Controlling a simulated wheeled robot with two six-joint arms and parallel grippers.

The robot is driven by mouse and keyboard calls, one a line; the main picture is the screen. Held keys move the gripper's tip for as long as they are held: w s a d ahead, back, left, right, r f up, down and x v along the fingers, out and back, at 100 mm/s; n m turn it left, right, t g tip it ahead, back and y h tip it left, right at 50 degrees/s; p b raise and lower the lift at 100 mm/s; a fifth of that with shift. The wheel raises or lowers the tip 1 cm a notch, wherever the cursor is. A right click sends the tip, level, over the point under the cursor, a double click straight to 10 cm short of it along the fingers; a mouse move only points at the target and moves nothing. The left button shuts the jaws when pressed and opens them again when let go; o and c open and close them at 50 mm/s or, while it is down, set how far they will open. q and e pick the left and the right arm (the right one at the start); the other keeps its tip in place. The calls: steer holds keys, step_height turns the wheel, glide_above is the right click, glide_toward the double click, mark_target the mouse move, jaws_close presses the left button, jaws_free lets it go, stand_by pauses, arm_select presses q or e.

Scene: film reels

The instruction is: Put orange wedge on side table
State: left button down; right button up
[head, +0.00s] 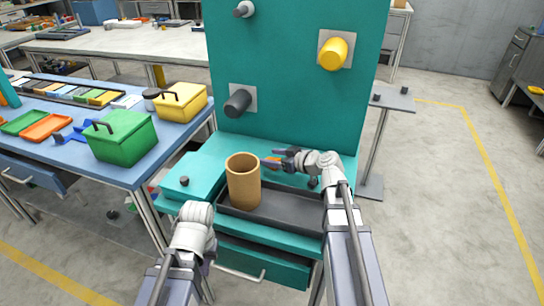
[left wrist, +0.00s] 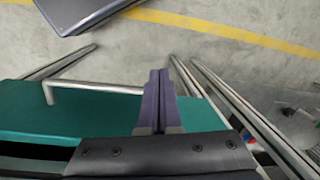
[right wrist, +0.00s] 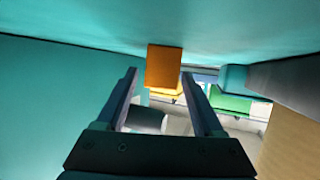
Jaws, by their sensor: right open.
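The orange wedge (head: 273,160) is on the teal workbench behind the tan cylinder, partly hidden by my right gripper (head: 269,157). In the right wrist view the wedge (right wrist: 164,67) shows as an orange block between the fingertips, nearer the right one. My right gripper (right wrist: 160,73) is open, with no clear contact with the wedge. A small grey side table (head: 400,99) stands right of the teal panel. My left gripper (left wrist: 158,75) is shut and empty at the bench front; its fingers are mostly hidden in the head view.
The tan cylinder (head: 243,181) stands in a dark tray (head: 275,207), close to my right gripper. The teal back panel (head: 290,105) rises behind with protruding pegs. A blue table (head: 75,160) on the left holds a green box (head: 124,138) and a yellow box (head: 183,102).

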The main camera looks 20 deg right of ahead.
steer(key=shift+s+a+f+p, duration=0.15)
steer(key=shift+s+a+p, duration=0.15)
steer(key=shift+s+p, duration=0.2)
steer(key=shift+s+d+r+p, duration=0.15)
steer(key=shift+d+r+p, duration=0.1)
steer(key=shift+p, duration=0.2)
steer(key=p+v, duration=0.1)
steer(key=v, duration=0.2)
steer(key=p+v, duration=0.1)
steer(key=v, duration=0.2)
steer(key=p+v, duration=0.2)
steer(key=v, duration=0.1)
steer(key=shift+d+r, duration=0.4)
arm_select(q)
steer(key=shift+w+d+r, duration=0.1)
steer(key=shift+w+r, duration=0.05)
steer(key=shift+r, duration=2.5)
arm_select(e)
steer(key=shift+s+d+r, duration=0.2)
steer(key=shift+s+d, duration=0.2)
steer(key=shift+s, duration=0.1)
arm_select(q)
steer(key=shift+r+p, duration=0.1)
steer(key=shift+p, duration=0.2)
arm_select(e)
steer(key=shift+r, duration=0.1)
